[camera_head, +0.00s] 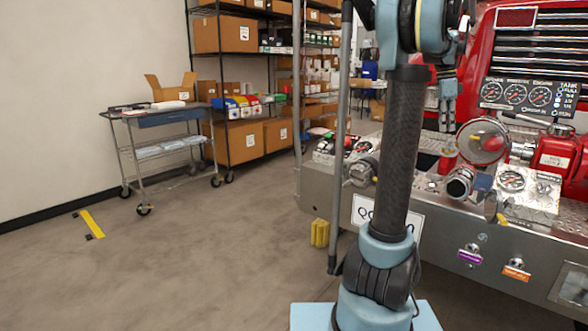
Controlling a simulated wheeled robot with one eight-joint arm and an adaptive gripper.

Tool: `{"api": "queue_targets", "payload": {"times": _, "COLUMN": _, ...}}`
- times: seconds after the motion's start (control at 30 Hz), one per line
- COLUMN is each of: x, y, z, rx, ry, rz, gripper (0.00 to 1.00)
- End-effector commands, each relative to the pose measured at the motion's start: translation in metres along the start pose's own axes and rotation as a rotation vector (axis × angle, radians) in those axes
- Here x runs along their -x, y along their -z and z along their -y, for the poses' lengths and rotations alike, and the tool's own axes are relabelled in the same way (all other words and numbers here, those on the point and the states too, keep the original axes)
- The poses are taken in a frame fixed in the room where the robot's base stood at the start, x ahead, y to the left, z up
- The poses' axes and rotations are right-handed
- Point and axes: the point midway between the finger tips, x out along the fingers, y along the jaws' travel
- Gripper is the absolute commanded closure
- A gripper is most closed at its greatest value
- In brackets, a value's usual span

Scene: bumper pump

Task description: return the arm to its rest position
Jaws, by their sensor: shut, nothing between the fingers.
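My arm rises from its light-blue base in the foreground, right of the middle, and its dark upright link (402,150) leads to blue joints at the top edge. The arm bends over at the top, partly out of the frame. My gripper (446,122) shows small behind and right of the upright link, pointing down in front of the red truck. It is shut and holds nothing. It hangs above the truck's metal bumper (440,218), apart from the fittings there.
A wheeled cart (160,118) and loaded shelves (236,75) stand at the left back.

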Motion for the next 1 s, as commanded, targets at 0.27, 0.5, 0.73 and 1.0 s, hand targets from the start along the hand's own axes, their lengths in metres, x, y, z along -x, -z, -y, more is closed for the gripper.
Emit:
{"api": "queue_targets", "payload": {"times": 0.27, "x": -0.019, "y": -0.086, "z": -0.059, "rx": 0.363, "ry": 0.069, "rz": 0.007, "gripper": 1.00}}
{"api": "queue_targets", "payload": {"times": 0.5, "x": -0.049, "y": -0.148, "z": -0.115, "rx": 0.673, "ry": 0.130, "rz": 0.004, "gripper": 1.00}}
{"api": "queue_targets", "payload": {"times": 0.73, "x": -0.089, "y": -0.197, "z": -0.171, "rx": 0.970, "ry": 0.188, "rz": -0.007, "gripper": 1.00}}
{"api": "queue_targets", "payload": {"times": 1.0, "x": -0.150, "y": -0.243, "z": -0.235, "rx": 1.315, "ry": 0.259, "rz": -0.029, "gripper": 1.00}}
